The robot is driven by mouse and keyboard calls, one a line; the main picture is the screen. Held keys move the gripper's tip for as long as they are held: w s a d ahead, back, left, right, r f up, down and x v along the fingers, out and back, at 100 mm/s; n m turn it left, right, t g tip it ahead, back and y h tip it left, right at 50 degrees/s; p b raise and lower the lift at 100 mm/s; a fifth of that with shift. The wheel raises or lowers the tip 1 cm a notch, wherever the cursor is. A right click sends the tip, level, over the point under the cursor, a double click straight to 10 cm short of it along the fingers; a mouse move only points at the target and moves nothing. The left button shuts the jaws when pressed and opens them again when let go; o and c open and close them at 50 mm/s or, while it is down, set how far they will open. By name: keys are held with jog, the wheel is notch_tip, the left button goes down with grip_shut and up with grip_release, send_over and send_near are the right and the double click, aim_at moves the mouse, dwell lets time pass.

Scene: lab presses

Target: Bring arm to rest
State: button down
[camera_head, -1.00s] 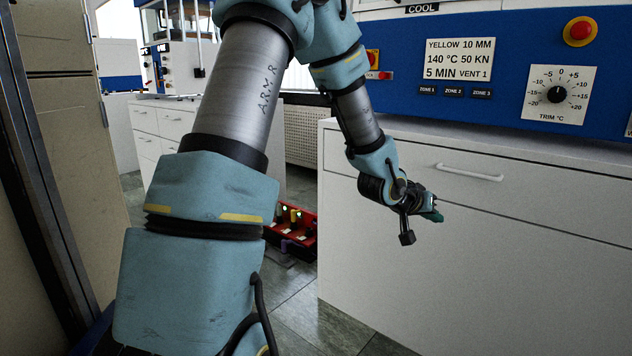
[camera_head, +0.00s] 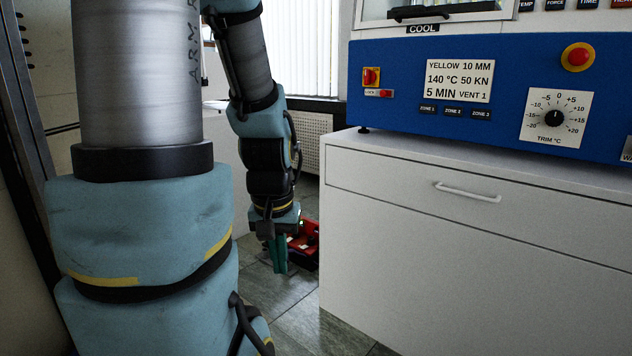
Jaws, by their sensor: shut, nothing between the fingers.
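My arm fills the left of the head view, with its thick lower links close to the camera. Its far end hangs down left of the white cabinet. My gripper (camera_head: 278,256) is at the low end of the arm and points down, with green fingertips close together. It holds nothing. It hangs in front of a red thing on the floor and partly hides it.
A white drawer cabinet (camera_head: 440,260) stands at the right, bearing a blue press panel (camera_head: 400,105) with a dial and a red button (camera_head: 577,57). The red bin (camera_head: 306,243) lies on the tiled floor (camera_head: 290,305). A tall cabinet edge is at far left.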

notch_tip(320, 180, up, 27)
jog(key=p, duration=2.5)
jog(key=shift+r, duration=0.15)
jog(key=shift+d, duration=0.1)
